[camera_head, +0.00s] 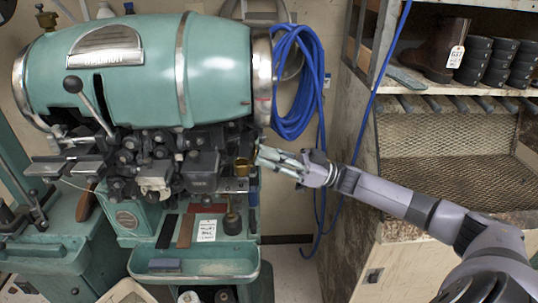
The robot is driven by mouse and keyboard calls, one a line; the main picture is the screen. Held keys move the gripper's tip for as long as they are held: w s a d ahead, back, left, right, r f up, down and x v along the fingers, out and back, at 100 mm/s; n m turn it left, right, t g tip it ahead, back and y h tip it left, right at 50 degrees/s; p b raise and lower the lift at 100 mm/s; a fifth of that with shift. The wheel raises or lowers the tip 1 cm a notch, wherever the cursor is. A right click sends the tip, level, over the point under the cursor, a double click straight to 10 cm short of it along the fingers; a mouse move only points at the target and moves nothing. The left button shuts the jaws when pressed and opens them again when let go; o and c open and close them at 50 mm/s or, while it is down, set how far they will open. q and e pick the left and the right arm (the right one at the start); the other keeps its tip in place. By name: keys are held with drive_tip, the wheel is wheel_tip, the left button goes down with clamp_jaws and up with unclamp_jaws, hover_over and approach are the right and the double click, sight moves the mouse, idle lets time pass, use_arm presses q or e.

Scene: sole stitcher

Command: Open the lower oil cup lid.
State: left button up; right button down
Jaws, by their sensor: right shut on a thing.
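The green sole stitcher (215,65) stands at the left with its dark mechanism under the big drum. A small brass-coloured oil cup (243,168) sits at the right side of the mechanism, below the drum's end. My right gripper (262,157) reaches in from the right, its fingertips at the cup. It is shut on what appears to be the oil cup lid, which the fingers mostly hide. I cannot tell how far the lid is raised. My left gripper is not in view.
A coiled blue hose (293,85) hangs just above my right gripper, and its loose end runs down behind my arm. A green tray (190,265) juts out below the mechanism. A shelf unit with a boot (433,50) stands at the right.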

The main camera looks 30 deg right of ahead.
drive_tip(key=g+h+p, duration=0.1)
drive_tip(key=p, duration=0.2)
drive_tip(key=r+g+h+p, duration=0.1)
drive_tip(key=h+p, duration=0.1)
drive_tip(key=p, duration=0.1)
drive_tip(key=shift+w+a, duration=0.15)
drive_tip(key=shift+a, duration=0.15)
drive_tip(key=c, duration=1.6)
unclamp_jaws()
drive_tip(key=shift+r, duration=0.1)
drive_tip(key=shift+o, duration=0.2)
drive_tip(key=v, duration=1.2)
